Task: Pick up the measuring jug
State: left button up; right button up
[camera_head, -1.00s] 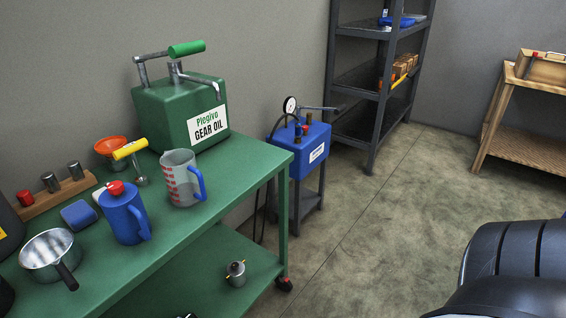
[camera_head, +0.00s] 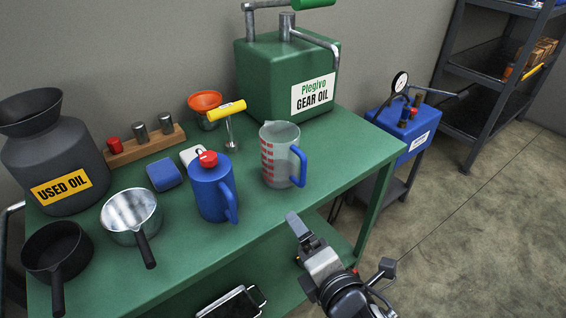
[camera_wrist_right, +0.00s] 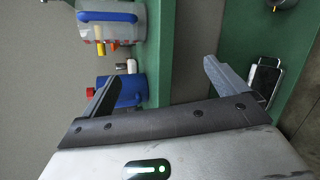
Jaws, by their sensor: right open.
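The measuring jug (camera_head: 277,160) is clear with red markings and a blue handle (camera_head: 299,166) on its right side. It stands upright on the green workbench (camera_head: 245,240), near the front edge. It also shows at the top left of the right wrist view (camera_wrist_right: 128,24), cut by the frame edge. My right gripper (camera_head: 304,232) is in front of the bench's edge, below and apart from the jug. In the right wrist view its two fingers (camera_wrist_right: 163,78) are spread with nothing between them. My left gripper is not seen.
A blue can with a red knob (camera_head: 210,190) stands left of the jug. A yellow-handled tool (camera_head: 229,118) and the green gear oil box (camera_head: 285,75) are behind. Pans, a used oil container (camera_head: 55,160) and small parts fill the left. Bare bench top lies right of the jug.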

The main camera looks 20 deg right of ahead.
notch_tip(320, 180, up, 8)
jog(key=w+n+t+h, duration=0.2)
jog(key=n+t, duration=0.1)
jog(key=n, duration=0.9)
send_near(284, 153)
jog(key=shift+n+t, duration=0.3)
jog(key=shift+n, duration=0.1)
jog(key=w, duration=0.3)
jog(key=w+d, duration=0.1)
jog(key=w, duration=0.1)
jog(key=shift+w, duration=0.3)
jog(key=shift+w+a+f, duration=0.1)
jog(key=shift+w, duration=1.3)
jog(key=shift+w+a+f, duration=0.1)
jog(key=shift+w+f, duration=0.05)
jog(key=shift+w, duration=1.3)
jog(key=c, duration=1.2)
